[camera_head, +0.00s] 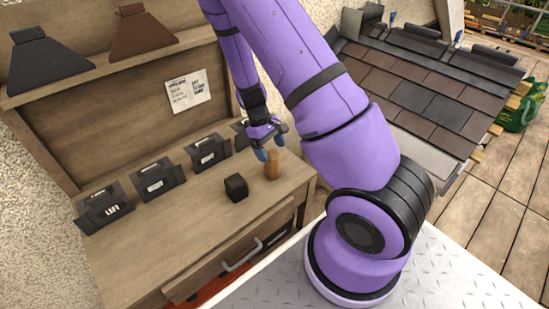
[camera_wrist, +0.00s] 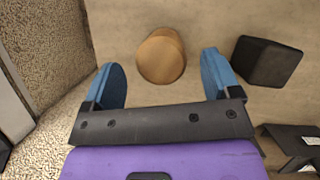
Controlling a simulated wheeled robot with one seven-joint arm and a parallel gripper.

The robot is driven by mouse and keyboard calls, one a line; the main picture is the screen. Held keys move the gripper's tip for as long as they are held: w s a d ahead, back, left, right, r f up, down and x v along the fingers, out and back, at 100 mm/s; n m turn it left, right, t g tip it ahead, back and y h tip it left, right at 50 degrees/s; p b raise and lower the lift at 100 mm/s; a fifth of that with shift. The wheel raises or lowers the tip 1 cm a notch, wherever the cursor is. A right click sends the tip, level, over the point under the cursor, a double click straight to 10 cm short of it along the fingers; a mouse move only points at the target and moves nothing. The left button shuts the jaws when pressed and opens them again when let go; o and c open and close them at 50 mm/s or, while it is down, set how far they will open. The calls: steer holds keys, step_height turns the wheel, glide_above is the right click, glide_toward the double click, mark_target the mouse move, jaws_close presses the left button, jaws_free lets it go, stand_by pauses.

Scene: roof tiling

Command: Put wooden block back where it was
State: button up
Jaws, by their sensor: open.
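The wooden block (camera_head: 273,165) is a light brown, rounded upright piece near the right end of the wooden bench top. In the wrist view the wooden block (camera_wrist: 161,57) shows between and a little beyond my fingertips, with a gap on both sides. My gripper (camera_head: 268,148) is open and empty, its blue fingers close behind and above the block. In the wrist view my gripper (camera_wrist: 165,75) shows its two blue fingers spread wide. A black block (camera_head: 236,187) stands on the bench to the left of the wooden block; it also shows in the wrist view (camera_wrist: 268,62).
Several black holders with labels (camera_head: 155,180) stand in a row along the bench (camera_head: 180,220). A shelf above bears a black piece (camera_head: 45,60) and a brown piece (camera_head: 138,32). A paper note (camera_head: 188,91) hangs on the back board. A tiled roof section (camera_head: 430,90) stands at right.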

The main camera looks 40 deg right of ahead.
steer(key=a+r+t+y, duration=0.1)
steer(key=a+r, duration=0.1)
steer(key=r, duration=0.8)
steer(key=a+r+t, duration=0.1)
steer(key=a+r, duration=0.2)
steer(key=r, duration=0.6)
steer(key=s+a+r+m+t, duration=0.1)
steer(key=s+a+r+t, duration=0.1)
steer(key=s+r, duration=0.7)
steer(key=s+a+r+m+t, duration=0.1)
steer(key=s+a+r+t, duration=0.2)
steer(key=s+r, duration=0.7)
steer(key=shift+s+a+r+m+t, duration=0.25)
steer(key=shift+r+t, duration=0.45)
steer(key=shift+t, duration=0.6)
steer(key=shift+w, duration=0.1)
